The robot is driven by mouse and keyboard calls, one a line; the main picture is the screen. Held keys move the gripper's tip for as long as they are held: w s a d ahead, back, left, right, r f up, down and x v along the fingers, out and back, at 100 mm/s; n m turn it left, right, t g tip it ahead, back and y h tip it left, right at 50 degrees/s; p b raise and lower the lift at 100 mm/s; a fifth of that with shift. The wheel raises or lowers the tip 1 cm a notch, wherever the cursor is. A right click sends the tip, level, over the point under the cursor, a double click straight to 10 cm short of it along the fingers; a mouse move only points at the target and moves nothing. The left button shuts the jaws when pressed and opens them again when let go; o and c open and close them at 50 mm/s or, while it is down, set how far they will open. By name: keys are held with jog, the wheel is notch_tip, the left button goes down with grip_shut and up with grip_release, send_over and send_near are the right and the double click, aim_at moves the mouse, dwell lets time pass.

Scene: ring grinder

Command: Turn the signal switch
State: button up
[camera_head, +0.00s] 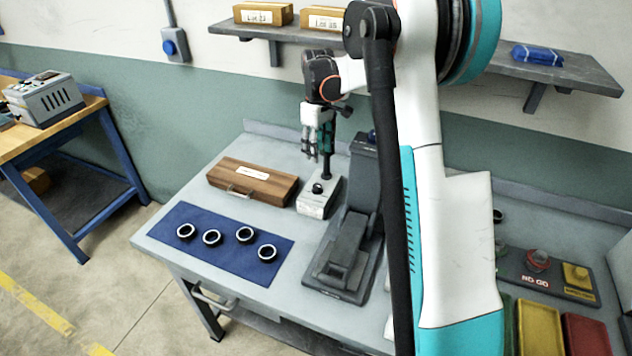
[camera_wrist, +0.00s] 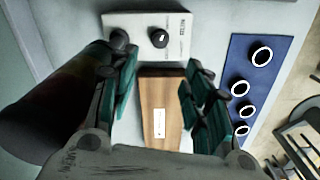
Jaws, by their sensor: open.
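The signal switch looks to be the small black knob (camera_head: 317,188) on a pale box (camera_head: 313,206) on the bench. In the wrist view the knob (camera_wrist: 159,37) has a white mark and sits on the pale box (camera_wrist: 187,48) beyond my fingers. A dark post (camera_head: 327,163) rises from the box. The dark cylinder (camera_wrist: 35,115) at the left of the wrist view seems to belong to it. My gripper (camera_head: 314,152) is open and empty above the box, near the post. Its spread teal fingers (camera_wrist: 160,80) show in the wrist view, apart from the knob.
A wooden case (camera_head: 252,182) lies left of the box. A blue mat (camera_head: 217,258) with several dark rings lies in front. A dark grey grinder-like stand (camera_head: 345,250) is close on the right. A shelf (camera_head: 290,34) hangs above. My arm hides part of the bench.

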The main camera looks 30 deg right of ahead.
aim_at(317, 185)
notch_tip(317, 185, down, 14)
jog(key=shift+r+b, duration=0.15)
jog(key=shift+b, duration=1.05)
grip_shut()
